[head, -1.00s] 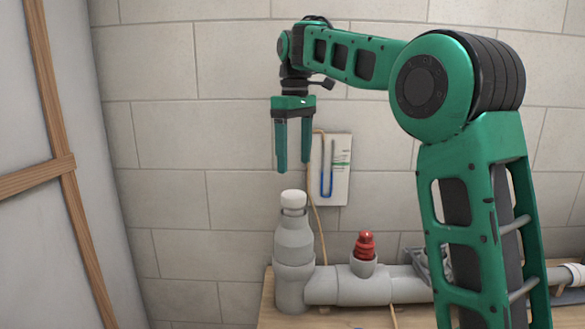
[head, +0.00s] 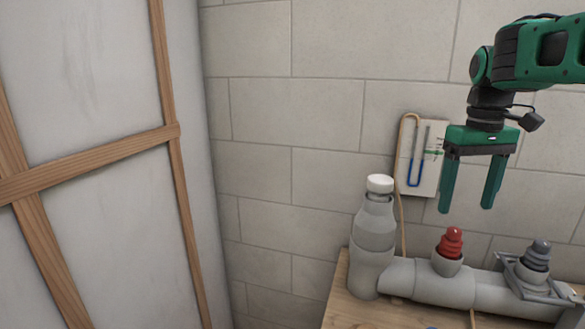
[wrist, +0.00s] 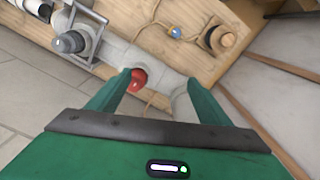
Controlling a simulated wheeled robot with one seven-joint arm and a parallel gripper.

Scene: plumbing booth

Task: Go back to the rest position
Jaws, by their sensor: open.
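My gripper (head: 466,208) is open and empty, its two green fingers pointing down. In the head view it hangs in the air above the pipework, over the space between the red plug and the dark grey plug. In the wrist view my gripper (wrist: 152,85) has the red plug (wrist: 137,80) showing between its fingertips, well below them. The red plug (head: 451,243) stands upright in a branch of the grey pipe (head: 440,285). Most of my arm is out of the head view at the right.
A grey bottle-shaped fitting with a white cap (head: 375,235) stands at the bench's left end. The dark grey plug (head: 537,257) sits in a square frame. A gauge panel (head: 420,158) hangs on the block wall. A wood-framed partition (head: 175,130) stands left. The wooden bench (head: 350,308) carries the pipe.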

